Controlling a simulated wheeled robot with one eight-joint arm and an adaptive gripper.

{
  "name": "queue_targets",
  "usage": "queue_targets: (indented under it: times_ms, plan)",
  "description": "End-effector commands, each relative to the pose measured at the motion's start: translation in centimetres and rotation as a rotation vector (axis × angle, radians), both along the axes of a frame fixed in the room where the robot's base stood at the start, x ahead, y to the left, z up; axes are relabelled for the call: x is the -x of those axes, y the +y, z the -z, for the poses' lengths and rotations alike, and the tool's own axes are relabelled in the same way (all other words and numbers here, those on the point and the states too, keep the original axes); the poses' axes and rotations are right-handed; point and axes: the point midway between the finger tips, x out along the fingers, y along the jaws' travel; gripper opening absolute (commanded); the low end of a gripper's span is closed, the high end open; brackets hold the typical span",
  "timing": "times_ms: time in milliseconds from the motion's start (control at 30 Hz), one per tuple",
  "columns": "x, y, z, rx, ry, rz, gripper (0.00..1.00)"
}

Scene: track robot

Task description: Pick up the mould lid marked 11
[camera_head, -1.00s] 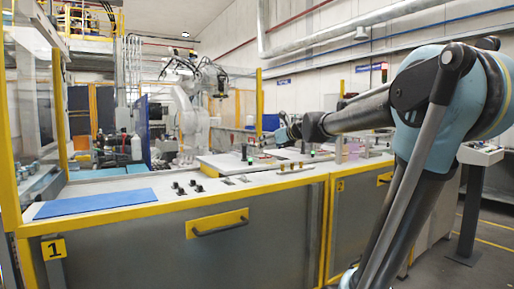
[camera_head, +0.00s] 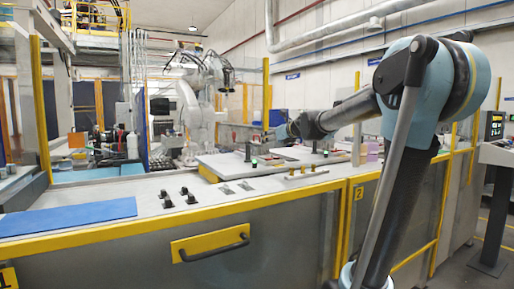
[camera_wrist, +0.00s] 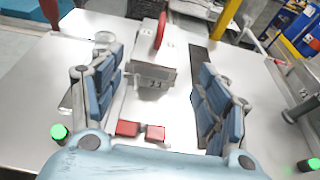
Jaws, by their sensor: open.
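In the head view my gripper (camera_head: 281,132) is small and over the far part of the bench; the block cannot be made out there.
A dark strip (camera_wrist: 198,75) runs right of the block. Green-lit posts (camera_wrist: 59,132) stand at both sides. On the bench are a blue mat (camera_head: 70,216), black clamps (camera_head: 180,198) and brass pegs (camera_head: 302,171).

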Motion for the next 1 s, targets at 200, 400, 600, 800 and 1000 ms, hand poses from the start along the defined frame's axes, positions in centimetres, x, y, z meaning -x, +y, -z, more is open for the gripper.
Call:
queue_targets:
  times_ms: [200, 400, 600, 800, 1000]
  plan:
    - [-2.4, 1.7, 0.9, 0.0, 0.0, -0.002, 0.69]
    - [-4.5, 3.1, 1.6, 0.001, -0.001, 0.0, 0.69]
    - [-5.7, 3.9, 2.1, 0.001, 0.0, -0.001, 0.69]
    - [-6.4, 4.5, 2.3, 0.001, 0.001, -0.002, 0.69]
    - [-8.3, 6.2, 2.7, 0.001, -0.001, -0.003, 0.69]
